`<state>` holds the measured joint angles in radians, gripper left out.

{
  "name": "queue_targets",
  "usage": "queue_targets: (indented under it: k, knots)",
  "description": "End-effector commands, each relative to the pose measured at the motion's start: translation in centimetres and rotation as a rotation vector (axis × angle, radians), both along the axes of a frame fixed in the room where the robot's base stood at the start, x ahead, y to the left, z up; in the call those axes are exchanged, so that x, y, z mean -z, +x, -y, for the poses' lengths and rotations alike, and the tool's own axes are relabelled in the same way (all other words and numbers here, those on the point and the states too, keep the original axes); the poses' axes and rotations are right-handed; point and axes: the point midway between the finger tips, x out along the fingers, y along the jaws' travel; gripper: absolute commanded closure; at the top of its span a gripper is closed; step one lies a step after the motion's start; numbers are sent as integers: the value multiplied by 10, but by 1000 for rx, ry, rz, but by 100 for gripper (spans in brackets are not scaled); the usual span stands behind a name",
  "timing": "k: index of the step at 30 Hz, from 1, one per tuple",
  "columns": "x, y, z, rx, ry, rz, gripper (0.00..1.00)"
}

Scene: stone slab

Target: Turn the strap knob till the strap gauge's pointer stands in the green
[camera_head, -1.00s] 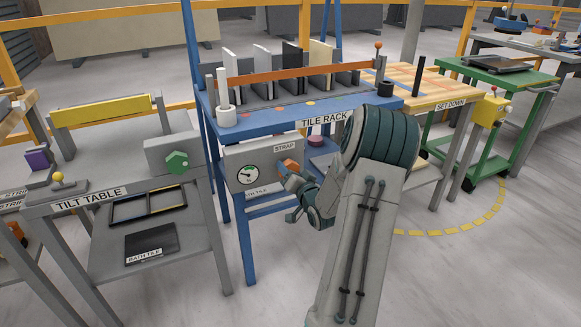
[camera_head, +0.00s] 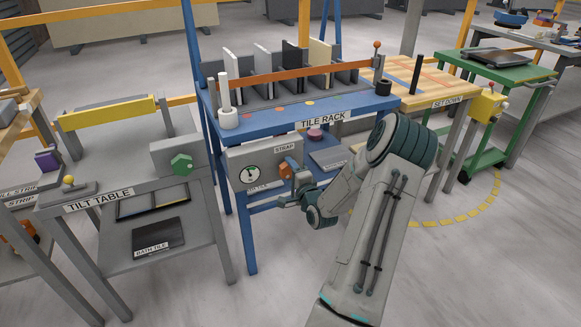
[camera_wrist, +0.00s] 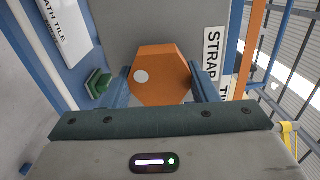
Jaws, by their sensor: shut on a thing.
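The orange strap knob (camera_head: 285,169) is on the grey panel (camera_head: 238,158) under the tile rack, below the STRAP label. In the wrist view the knob (camera_wrist: 160,75) is six-sided with a pale dot on its left part. My gripper (camera_wrist: 160,88) is shut on it, with one blue finger at each side. In the head view my gripper (camera_head: 290,178) reaches the knob from the right. The strap gauge (camera_head: 251,174) is a white round dial left of the knob, with a dark pointer and some green. Whether the pointer stands in the green is too small to tell.
The blue tile rack (camera_head: 275,124) holds several upright tiles behind an orange strap (camera_head: 270,78). The tilt table (camera_head: 120,175) with a green knob (camera_head: 181,164) stands left. The set-down table (camera_head: 440,90) and a green cart (camera_head: 510,75) stand right.

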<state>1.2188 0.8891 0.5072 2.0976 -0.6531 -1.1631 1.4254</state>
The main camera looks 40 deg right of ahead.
Motion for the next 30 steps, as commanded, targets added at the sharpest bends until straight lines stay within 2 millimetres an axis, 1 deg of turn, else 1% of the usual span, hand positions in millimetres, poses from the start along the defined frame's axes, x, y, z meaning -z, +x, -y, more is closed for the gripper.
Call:
queue_targets:
  k: [6, 15, 21, 30]
  knots:
    - [-1, -1, 1, 3, 187, 42, 69]
    - [0, -1, 1, 3, 367, 87, 69]
    - [0, -1, 1, 2, 429, 102, 69]
    - [1, -1, 1, 2, 455, 107, 69]
